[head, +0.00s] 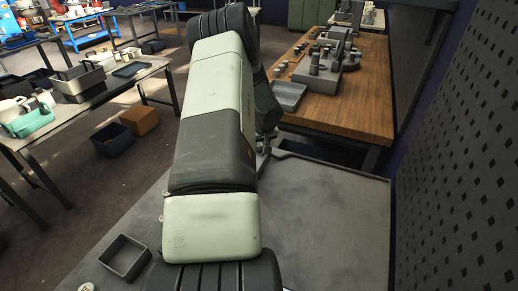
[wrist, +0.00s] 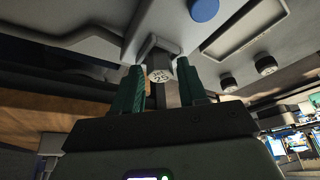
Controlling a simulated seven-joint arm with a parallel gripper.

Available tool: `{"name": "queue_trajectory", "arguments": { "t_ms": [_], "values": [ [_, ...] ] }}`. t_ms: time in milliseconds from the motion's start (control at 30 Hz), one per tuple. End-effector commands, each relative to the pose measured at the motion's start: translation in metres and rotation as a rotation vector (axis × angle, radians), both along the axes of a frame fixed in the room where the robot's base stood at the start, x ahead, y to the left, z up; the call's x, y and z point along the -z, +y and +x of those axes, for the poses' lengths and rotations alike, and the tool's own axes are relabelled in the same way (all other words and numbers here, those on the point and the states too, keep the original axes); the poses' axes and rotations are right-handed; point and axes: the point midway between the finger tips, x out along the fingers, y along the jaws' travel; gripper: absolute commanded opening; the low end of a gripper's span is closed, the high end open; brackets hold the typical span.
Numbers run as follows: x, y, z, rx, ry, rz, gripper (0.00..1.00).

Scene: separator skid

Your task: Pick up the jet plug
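In the wrist view my gripper (wrist: 161,80) has two teal fingers standing apart. A grey piece (wrist: 160,74) with a light, marked end face shows between the fingertips, just under a large grey body. It may be the jet plug; I cannot tell for sure. I see no clear contact between it and either finger, and its far side is hidden. In the head view my own arm reaches toward the wooden bench (head: 352,112) and hides most of the gripper and the spot where it works.
In the wrist view a blue disc (wrist: 204,10) and two dark round knobs (wrist: 228,84) sit on the grey surfaces nearby. In the head view a grey machine assembly (head: 325,68), small round parts and a shallow tray (head: 288,95) stand on the bench. A perforated wall (head: 460,150) bounds the right.

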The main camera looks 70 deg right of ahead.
Motion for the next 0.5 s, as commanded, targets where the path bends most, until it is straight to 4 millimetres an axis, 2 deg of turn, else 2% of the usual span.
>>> {"name": "queue_trajectory", "arguments": {
  "t_ms": [33,200,267,500],
  "values": [
    [-0.0001,0.0001,0.0000,0.000,0.000,0.000,0.34],
    [-0.0002,0.0001,0.0000,0.000,0.000,0.000,0.08],
    [-0.0002,0.0001,-0.0001,0.000,0.000,0.000,0.00],
    [-0.0018,-0.0001,0.0001,0.000,-0.001,-0.001,0.00]
  ]
}}
